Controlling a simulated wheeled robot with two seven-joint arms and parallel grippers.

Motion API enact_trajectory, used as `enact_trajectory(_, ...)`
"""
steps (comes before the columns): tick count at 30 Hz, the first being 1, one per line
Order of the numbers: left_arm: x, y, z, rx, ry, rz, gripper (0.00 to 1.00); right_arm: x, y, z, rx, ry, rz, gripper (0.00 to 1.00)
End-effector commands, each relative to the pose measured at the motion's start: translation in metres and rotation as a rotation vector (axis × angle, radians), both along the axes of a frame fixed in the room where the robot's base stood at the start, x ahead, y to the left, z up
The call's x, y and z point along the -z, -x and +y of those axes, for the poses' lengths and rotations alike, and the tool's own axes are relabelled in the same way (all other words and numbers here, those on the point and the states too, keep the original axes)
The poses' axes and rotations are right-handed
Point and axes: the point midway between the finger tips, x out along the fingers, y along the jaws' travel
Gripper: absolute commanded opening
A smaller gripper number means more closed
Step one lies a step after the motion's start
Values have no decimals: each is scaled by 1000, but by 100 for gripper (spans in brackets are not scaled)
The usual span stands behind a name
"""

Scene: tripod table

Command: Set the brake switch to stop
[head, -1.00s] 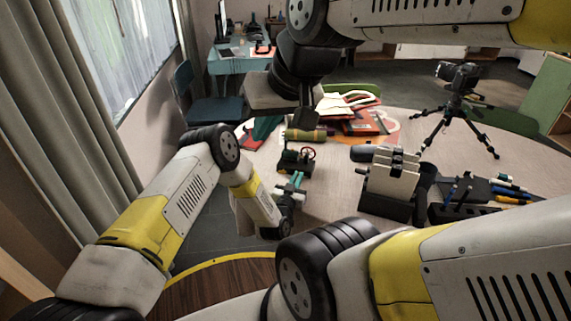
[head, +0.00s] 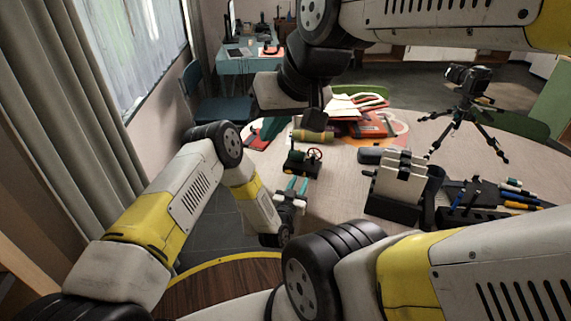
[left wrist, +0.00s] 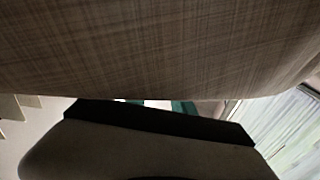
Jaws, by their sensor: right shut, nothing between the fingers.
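A small dark device with a red wheel and a green part (head: 303,160) stands on the round table (head: 340,203) near its left edge. It may carry the brake switch, but it is too small to tell, and I cannot read any stop marking. My left gripper (head: 297,185) is low by the table's near left edge, just in front of the device and apart from it. My right gripper (head: 314,121) is shut and empty, above and behind the device. The left wrist view shows mostly a woven, brownish surface close up.
A green-brown roll (head: 314,136) and red books (head: 372,126) lie behind the device. A black holder with pale cards (head: 400,177), a pen tray (head: 480,205) and a camera on a tripod (head: 466,110) stand to the right. Bare tabletop lies between the device and the card holder.

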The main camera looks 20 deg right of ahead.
Motion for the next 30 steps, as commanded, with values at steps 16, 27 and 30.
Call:
enact_trajectory(16, 0, 37, 31, 0, 0, -1, 29, 0, 0, 0, 0, 0, 0, 0)
enact_trajectory(27, -9, 28, 31, 0, -5, 1, 29, 0, 0, 0, 0, 0, 0, 0)
enact_trajectory(30, -32, 7, 33, 2, -25, 17, 29, 0, 0, 0, 0, 0, 0, 0)
